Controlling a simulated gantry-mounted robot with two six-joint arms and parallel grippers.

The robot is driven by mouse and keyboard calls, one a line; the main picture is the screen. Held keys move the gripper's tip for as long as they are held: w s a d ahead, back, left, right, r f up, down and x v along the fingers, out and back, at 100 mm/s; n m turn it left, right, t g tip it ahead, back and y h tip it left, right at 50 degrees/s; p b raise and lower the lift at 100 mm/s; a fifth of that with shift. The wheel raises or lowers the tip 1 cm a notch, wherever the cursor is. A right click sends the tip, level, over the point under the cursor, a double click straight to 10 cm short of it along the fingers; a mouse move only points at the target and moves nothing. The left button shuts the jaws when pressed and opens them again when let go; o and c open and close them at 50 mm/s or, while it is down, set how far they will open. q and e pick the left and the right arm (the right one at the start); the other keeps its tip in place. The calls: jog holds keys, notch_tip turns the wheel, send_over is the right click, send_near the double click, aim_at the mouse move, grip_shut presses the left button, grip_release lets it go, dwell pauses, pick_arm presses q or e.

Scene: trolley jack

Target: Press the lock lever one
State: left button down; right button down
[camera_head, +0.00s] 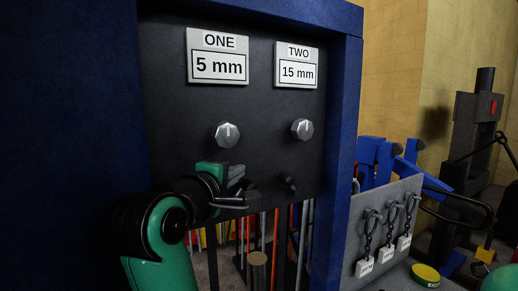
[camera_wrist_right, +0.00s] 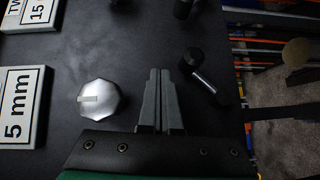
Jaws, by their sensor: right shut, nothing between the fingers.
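Lock lever one is a short dark lever (camera_wrist_right: 206,82) with a black round end, on the dark panel (camera_head: 262,80) below the knob under plate ONE (camera_head: 220,40). In the head view it is partly hidden by my right gripper (camera_head: 240,174). My right gripper is shut and empty, its fingers pointing at the panel. In the wrist view the fingertips (camera_wrist_right: 160,72) are just left of the lever, between it and the silver knob (camera_wrist_right: 100,98). I cannot tell whether they touch the panel or lever. My left gripper is not in view.
Lever two (camera_head: 288,183) and its knob (camera_head: 302,128) are to the right, under plate TWO (camera_head: 298,60). A blue frame (camera_head: 343,120) surrounds the panel. Coloured rods stand below it.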

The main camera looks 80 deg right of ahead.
jog(key=s+a+r, duration=0.8)
jog(key=a+r, duration=0.1)
jog(key=a, duration=0.2)
jog(key=shift+r, duration=0.15)
